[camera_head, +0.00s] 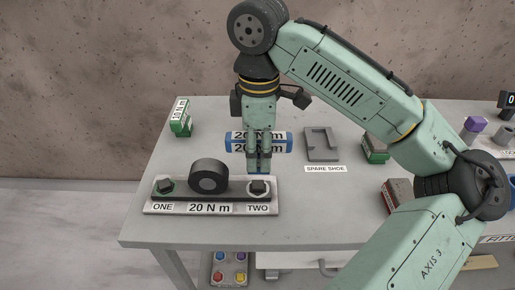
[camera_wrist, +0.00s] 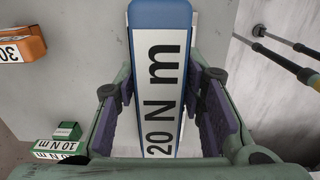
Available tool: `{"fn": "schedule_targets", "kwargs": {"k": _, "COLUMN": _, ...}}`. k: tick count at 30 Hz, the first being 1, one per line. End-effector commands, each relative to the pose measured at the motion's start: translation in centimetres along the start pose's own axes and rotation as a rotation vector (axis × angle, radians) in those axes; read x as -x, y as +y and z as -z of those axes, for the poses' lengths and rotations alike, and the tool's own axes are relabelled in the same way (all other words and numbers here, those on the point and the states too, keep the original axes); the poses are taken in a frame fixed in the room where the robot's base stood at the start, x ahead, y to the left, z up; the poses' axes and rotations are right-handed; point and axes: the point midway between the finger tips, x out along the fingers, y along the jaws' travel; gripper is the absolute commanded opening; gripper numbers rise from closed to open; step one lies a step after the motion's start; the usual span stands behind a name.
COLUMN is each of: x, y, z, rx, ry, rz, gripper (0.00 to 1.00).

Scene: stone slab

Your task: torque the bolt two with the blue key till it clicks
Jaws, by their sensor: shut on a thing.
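The blue key (camera_head: 284,142), labelled 20 N m, is held in my gripper (camera_head: 259,152). In the wrist view the blue key (camera_wrist: 160,75) lies between the two purple-padded fingers, which are shut on it. In the head view its handle lies level and its lower end points down over bolt two (camera_head: 258,187). Bolt two is at the right end of the dark bar, above the word TWO. The key's lower end is very near the bolt; whether they touch I cannot tell. The wrist view does not show the bolt.
Bolt one (camera_head: 166,185) and a dark roller (camera_head: 208,176) share the fixture plate (camera_head: 152,209). A green 10 N m key (camera_head: 181,118) stands at back left. A grey spare shoe (camera_head: 322,146) lies to the right. An orange key (camera_wrist: 22,45) shows in the wrist view.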

Motion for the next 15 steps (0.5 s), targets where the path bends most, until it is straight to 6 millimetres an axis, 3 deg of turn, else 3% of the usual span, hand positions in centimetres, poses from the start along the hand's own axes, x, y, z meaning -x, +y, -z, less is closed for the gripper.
{"fn": "schedule_targets", "kwargs": {"k": 14, "x": 0.35, "y": -0.03, "z": 0.02, "rx": 0.001, "ry": 0.001, "rz": 0.0, "gripper": 0.0}}
{"fn": "schedule_targets", "kwargs": {"k": 15, "x": -0.31, "y": -0.03, "z": 0.02, "rx": 0.001, "ry": 0.0, "rz": 0.0, "gripper": 0.0}}
